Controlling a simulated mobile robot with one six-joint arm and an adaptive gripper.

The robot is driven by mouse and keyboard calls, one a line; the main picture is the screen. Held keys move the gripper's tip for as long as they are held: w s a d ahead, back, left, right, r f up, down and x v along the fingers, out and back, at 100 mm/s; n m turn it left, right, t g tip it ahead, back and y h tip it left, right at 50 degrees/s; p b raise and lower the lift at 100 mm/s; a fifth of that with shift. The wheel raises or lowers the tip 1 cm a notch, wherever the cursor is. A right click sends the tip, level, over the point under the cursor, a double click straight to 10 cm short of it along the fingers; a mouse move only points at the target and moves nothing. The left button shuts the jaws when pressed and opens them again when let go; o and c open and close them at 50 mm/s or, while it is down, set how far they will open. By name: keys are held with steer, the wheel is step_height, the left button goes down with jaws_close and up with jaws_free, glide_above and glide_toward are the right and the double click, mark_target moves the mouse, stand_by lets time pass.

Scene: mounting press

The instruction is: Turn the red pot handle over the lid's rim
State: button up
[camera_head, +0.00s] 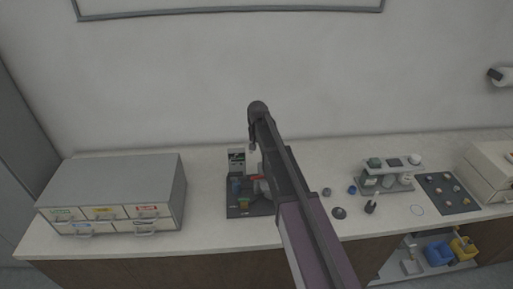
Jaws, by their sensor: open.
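The mounting press (238,160) stands on the bench left of the middle, on a dark base plate (240,211). A small bit of red (257,186) shows on it right beside my arm. It may be part of the red pot handle, but it is too small to be sure. The lid and its rim cannot be made out. My arm reaches up from the bottom and covers the right side of the press. My gripper is hidden behind the arm, so its place relative to the handle does not show.
A grey drawer cabinet (120,180) stands left of the press. To the right are small dark parts (339,213), a blue ring (352,190), a rack (388,178) and a dark tray (446,194). The bench between cabinet and press is clear. A wall rises behind.

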steer(key=shift+a+r+n+p, duration=0.1)
steer(key=shift+r+n+p, duration=0.1)
steer(key=shift+n, duration=1.2)
steer(key=shift+d+r+n+p, duration=0.1)
steer(key=shift+r+n+p, duration=0.05)
steer(key=shift+n, duration=1.25)
steer(key=shift+a+r+n+p, duration=0.1)
steer(key=shift+r+n+p, duration=0.1)
steer(key=shift+n, duration=1.2)
steer(key=s+d+f+m+b, duration=0.2)
steer(key=s+d+f+b, duration=0.1)
steer(key=s, duration=0.6)
steer(key=s+d+f+m+b, duration=0.2)
steer(key=s+d+f+b, duration=0.1)
steer(key=s, duration=0.6)
steer(key=s+d+f+m+b, duration=0.1)
steer(key=s+d+f+b, duration=0.2)
steer(key=s, duration=0.6)
steer(key=shift+s+f+m+b, duration=0.25)
steer(key=shift+f+m+b, duration=0.15)
steer(key=shift+f+b, duration=0.25)
